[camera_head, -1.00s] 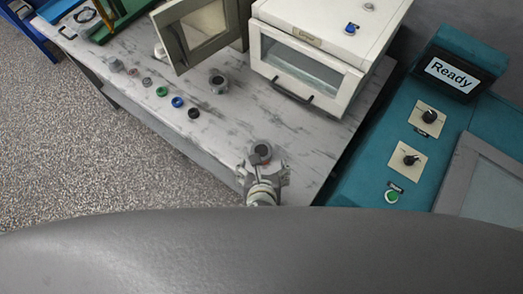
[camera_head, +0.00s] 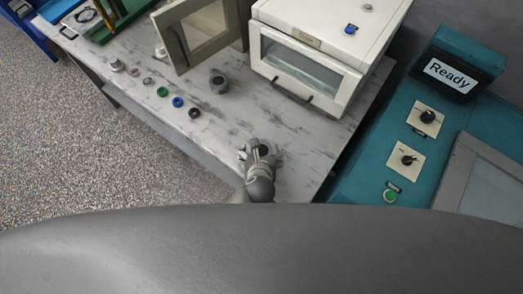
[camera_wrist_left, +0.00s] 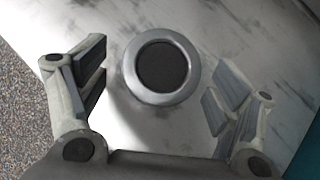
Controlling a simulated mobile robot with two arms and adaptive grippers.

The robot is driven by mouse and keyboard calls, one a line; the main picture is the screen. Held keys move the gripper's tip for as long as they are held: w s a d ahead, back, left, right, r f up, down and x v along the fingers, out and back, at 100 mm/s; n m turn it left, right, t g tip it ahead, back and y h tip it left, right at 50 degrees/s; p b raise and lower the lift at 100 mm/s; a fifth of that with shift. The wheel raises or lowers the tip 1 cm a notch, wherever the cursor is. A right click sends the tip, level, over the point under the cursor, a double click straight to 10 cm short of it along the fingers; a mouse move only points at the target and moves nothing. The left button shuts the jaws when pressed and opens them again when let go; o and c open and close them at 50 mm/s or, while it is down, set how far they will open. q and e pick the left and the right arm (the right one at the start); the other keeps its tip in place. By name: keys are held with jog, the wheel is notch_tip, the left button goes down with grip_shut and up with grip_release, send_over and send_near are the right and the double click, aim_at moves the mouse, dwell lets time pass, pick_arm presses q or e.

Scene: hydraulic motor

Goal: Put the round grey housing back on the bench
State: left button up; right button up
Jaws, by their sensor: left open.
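The round grey housing (camera_wrist_left: 162,68), a light metal ring with a dark round centre, appears to stand on the bench (camera_head: 305,160) near its front edge. In the head view its dark top (camera_head: 264,150) shows at my left gripper (camera_head: 259,152). In the left wrist view the fingers of my left gripper (camera_wrist_left: 157,82) are spread wide, one on each side of the housing, with clear gaps on both sides. The gripper is open and holds nothing. The housing's lower part is hidden from above. My right gripper is in neither view.
A row of small rings, including a green one (camera_head: 163,92) and a blue one (camera_head: 178,102), lies along the front edge. A white oven-like box (camera_head: 305,65) and a teal console (camera_head: 365,165) stand to the right.

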pick_arm(q)
jog(key=shift+w, duration=0.1)
jog(key=c, duration=1.5)
jog(key=shift+r, duration=0.15)
jog(key=shift+r, duration=0.55)
jog(key=s+a+r, duration=0.1)
jog(key=s+r, duration=0.3)
jog(key=s+a+r+b, duration=0.1)
jog(key=s+a+r, duration=0.1)
jog(key=s+r, duration=0.1)
jog(key=s+a+r+b, duration=0.1)
jog(key=s+a+r, duration=0.1)
jog(key=s+r, duration=0.2)
jog(key=shift+s+r, duration=0.2)
jog(key=shift+s, duration=0.35)
jog(key=shift+s+r, duration=0.15)
jog(key=shift+s, duration=0.4)
